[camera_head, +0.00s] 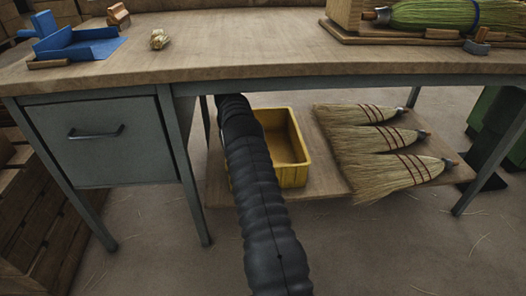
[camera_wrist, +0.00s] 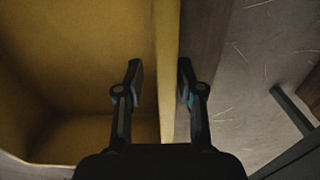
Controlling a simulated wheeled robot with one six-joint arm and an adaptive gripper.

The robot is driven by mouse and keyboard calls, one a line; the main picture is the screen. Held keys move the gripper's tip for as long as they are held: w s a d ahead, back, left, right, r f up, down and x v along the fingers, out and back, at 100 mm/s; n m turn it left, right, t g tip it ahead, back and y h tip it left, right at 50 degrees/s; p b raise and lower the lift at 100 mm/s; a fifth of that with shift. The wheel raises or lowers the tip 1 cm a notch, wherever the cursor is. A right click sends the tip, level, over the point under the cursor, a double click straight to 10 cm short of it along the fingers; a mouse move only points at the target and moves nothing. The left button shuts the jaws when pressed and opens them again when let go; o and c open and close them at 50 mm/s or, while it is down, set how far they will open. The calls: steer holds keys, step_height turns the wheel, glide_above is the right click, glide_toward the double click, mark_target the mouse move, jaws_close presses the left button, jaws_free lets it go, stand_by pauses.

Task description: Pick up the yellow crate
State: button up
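The yellow crate (camera_head: 292,176) sits on the wooden lower shelf under the workbench, open side up, and looks empty. My arm crosses in front of its left part in the head view, and my gripper is hidden there. In the wrist view my gripper (camera_wrist: 160,75) is open, with its two fingers on either side of the crate's wall (camera_wrist: 166,40). The left finger is over the inside of the crate and the right finger is outside it. Gaps show between the fingers and the wall, so it does not look clamped.
Several brooms (camera_head: 385,145) lie on the shelf (camera_head: 325,184) right of the crate. The workbench top (camera_head: 230,45) is close above. A grey drawer unit (camera_head: 100,140) stands left, with a table leg (camera_head: 188,180) beside my arm. The floor in front is clear.

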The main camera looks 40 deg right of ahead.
step_height(320, 180, down, 4)
steer(key=shift+a+f, duration=0.1)
steer(key=shift+f, duration=0.05)
jaws_close()
steer(key=shift+w, duration=0.1)
